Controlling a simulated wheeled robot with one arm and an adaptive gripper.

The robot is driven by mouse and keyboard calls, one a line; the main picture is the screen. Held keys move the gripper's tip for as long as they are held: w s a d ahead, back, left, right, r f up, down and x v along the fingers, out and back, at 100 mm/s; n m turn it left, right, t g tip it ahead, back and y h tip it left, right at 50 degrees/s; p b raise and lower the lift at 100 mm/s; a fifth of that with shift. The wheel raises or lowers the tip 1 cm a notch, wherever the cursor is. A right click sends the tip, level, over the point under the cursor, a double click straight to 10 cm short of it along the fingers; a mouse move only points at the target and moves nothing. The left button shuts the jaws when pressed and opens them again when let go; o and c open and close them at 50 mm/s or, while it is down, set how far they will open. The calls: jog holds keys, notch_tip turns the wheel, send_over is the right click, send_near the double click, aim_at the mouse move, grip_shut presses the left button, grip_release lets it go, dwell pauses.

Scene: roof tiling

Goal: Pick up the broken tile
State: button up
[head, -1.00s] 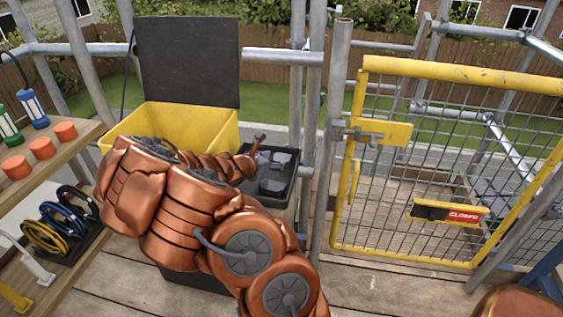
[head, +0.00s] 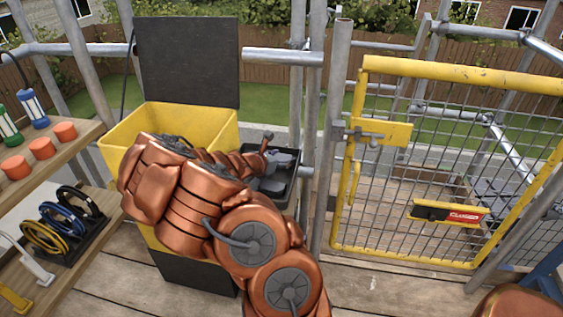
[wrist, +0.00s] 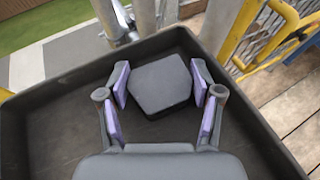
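The broken tile (wrist: 161,84) is a dark grey piece with angled edges in the wrist view. It lies in a black tray (wrist: 53,84), near the tray's far corner. My gripper (wrist: 161,84) is open, with its purple-padded fingers on either side of the tile. Narrow gaps seem to show between pads and tile; contact is hard to rule out. In the head view, the tray (head: 292,190) is partly hidden behind my copper arm, and my gripper (head: 276,172) is over it. The tile cannot be made out clearly there.
A yellow bin (head: 120,135) with its dark lid (head: 187,62) raised stands left of the tray. Scaffold poles (head: 338,120) and a yellow mesh gate (head: 460,65) with a closed sign stand to the right. A wooden shelf (head: 85,140) with lamps and cable coils is at left.

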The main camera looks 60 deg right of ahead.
aim_at(281, 158)
jog(key=c, duration=0.4)
jog(key=shift+r, duration=0.45)
jog(key=r, duration=0.3)
jog(key=shift+a, duration=0.2)
jog(key=s+a, duration=0.1)
jog(key=a, duration=0.3)
jog(key=s+a, duration=0.2)
jog(key=a, duration=0.2)
jog(key=s+a+r, duration=0.1)
jog(key=a, duration=0.3)
jog(key=shift+s+a, duration=0.1)
jog(key=shift+s, duration=0.15)
jog(key=shift+s+a+f+b, duration=0.15)
jog(key=shift+f+b, duration=0.15)
jog(key=shift+b, duration=0.4)
jog(key=a+b, duration=0.1)
jog(key=b, duration=0.1)
jog(key=a+b, duration=0.1)
jog(key=shift+s+r+b, duration=0.2)
jog(key=shift+s+b, duration=0.1)
jog(key=shift+b, duration=0.1)
